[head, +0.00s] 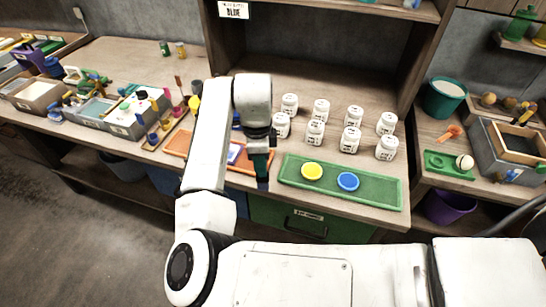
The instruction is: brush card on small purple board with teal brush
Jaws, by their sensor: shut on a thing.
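My gripper (260,148) points down over the bench, right of the white card. It is shut on the teal brush (262,166), which hangs downward with a dark blue lower end. A pale card (233,153) shows just left of the gripper, with purple of the small board (242,159) beside it. Both lie at the orange tray (178,146) and are partly hidden by my arm. The brush's lower end appears near the tray's right front edge; I cannot tell whether it touches anything.
A green tray (380,193) with a yellow lid (312,171) and a blue lid (348,181) lies to the right. Several white jars (351,139) stand behind it. Grey bins (130,125) with small items are on the left. The shelf unit's upright (422,55) rises behind the jars.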

